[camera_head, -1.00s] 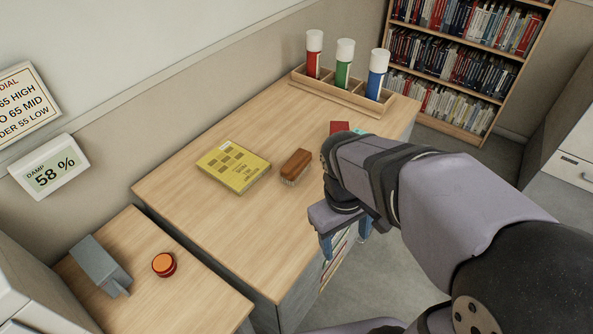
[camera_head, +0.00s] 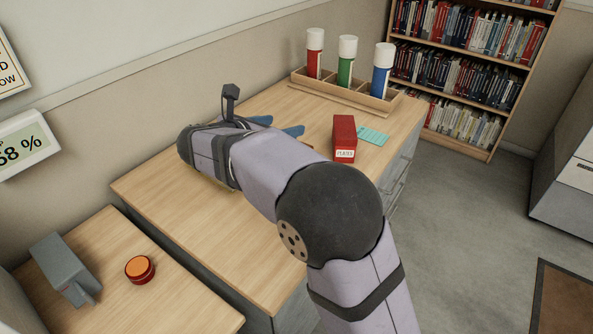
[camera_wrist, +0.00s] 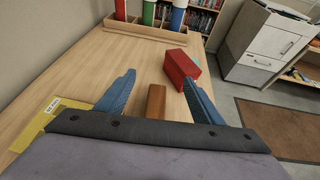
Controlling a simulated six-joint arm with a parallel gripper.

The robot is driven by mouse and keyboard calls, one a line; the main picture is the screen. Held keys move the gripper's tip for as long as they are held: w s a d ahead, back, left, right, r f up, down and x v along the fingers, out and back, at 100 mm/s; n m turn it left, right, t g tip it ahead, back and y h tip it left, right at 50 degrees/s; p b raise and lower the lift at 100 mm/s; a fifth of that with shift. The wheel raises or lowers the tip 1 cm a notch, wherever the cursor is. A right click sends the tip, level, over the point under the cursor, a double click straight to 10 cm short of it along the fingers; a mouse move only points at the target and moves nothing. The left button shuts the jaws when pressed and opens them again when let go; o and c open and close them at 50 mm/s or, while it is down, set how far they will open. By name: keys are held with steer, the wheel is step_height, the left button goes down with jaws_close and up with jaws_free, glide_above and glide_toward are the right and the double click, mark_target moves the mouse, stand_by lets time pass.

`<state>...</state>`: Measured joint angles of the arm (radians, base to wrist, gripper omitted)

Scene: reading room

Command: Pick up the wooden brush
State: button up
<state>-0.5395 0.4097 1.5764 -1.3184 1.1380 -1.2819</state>
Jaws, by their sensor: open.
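The wooden brush (camera_wrist: 156,102) lies on the desk in the wrist view, its brown top showing between the two blue fingers of my gripper (camera_wrist: 161,88). The gripper is open and its fingers stand apart from the brush on both sides. Part of the brush is hidden behind the gripper's dark front bar. There the blue fingertips of my gripper (camera_head: 277,126) show above the desk, pointing right.
A red box (camera_head: 344,138) with a white label stands right of the gripper, beside a teal card (camera_head: 373,136). A yellow book (camera_wrist: 48,121) lies left of the gripper. A wooden rack (camera_head: 345,94) with red, green and blue tubes stands at the desk's far end.

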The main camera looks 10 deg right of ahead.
step_height(320, 180, down, 11)
steer(key=shift+d+f, duration=0.1)
steer(key=shift+f, duration=0.05)
steer(key=shift+p+x, duration=0.6)
steer(key=shift+x, duration=3)
steer(key=shift+d, duration=0.1)
steer(key=c, duration=1.2)
